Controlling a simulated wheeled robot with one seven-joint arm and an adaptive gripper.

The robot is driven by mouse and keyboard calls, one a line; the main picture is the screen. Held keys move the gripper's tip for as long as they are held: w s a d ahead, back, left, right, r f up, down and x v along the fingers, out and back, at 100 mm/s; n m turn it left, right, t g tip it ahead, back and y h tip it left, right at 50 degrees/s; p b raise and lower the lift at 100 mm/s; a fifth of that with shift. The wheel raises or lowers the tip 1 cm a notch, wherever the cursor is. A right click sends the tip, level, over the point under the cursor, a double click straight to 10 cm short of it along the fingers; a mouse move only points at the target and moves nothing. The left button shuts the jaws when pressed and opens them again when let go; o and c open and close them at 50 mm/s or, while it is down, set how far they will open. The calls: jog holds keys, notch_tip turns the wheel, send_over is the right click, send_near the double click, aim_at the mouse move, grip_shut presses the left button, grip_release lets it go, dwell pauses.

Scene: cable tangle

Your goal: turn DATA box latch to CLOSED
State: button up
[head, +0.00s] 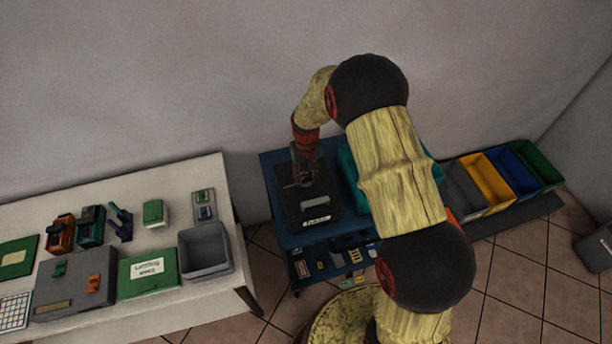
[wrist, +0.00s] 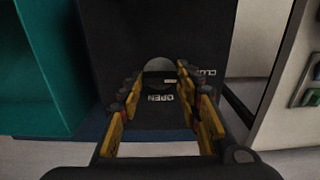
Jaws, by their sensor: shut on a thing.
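The dark box (head: 322,205) stands on the blue cart, below my gripper (head: 304,177). A pale label shows on its front, too small to read for sure. In the wrist view the black box face (wrist: 120,45) carries the word OPEN and a partly hidden word starting CLO, both upside down. My gripper (wrist: 160,88) has its yellow-lined fingers on either side of the small grey latch (wrist: 158,66) and is shut on it. The latch sits nearer the OPEN word, and its exact angle is hard to tell. The fingertips hide part of it.
A teal bin (wrist: 35,75) stands close beside the box. The blue cart (head: 273,173) has a lower shelf with small items. A white table (head: 215,175) at left holds a grey bin (head: 205,252) and several devices. Coloured bins (head: 490,180) stand at right.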

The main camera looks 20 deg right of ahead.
aim_at(306, 178)
jog(key=o, duration=1.2)
jog(key=shift+c, duration=0.2)
jog(key=shift+r, duration=0.15)
notch_tip(306, 178, up, 12)
